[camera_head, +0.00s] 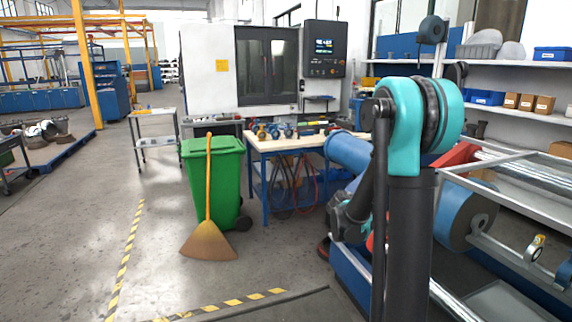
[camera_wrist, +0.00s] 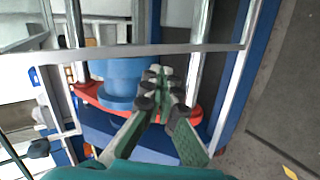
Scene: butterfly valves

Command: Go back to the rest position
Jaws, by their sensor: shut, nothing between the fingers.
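My gripper (camera_wrist: 158,78) shows in the wrist view with its green and dark fingers close together at the tips. Nothing is held between them. It points over a metal frame with a blue cylinder (camera_wrist: 118,82) and a red base (camera_wrist: 92,96) behind the fingers. I cannot tell the distance to them. In the head view my teal and black arm stands right of centre and hides part of the frame behind it. The fingers cannot be made out in that view.
A metal rack (camera_head: 495,172) holds pipes and a small yellow-marked valve (camera_head: 536,247) at right. A green bin (camera_head: 216,180) with a broom (camera_head: 208,240) stands beside a workbench (camera_head: 290,143) with several valves. Shelves (camera_head: 525,112) line the right wall.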

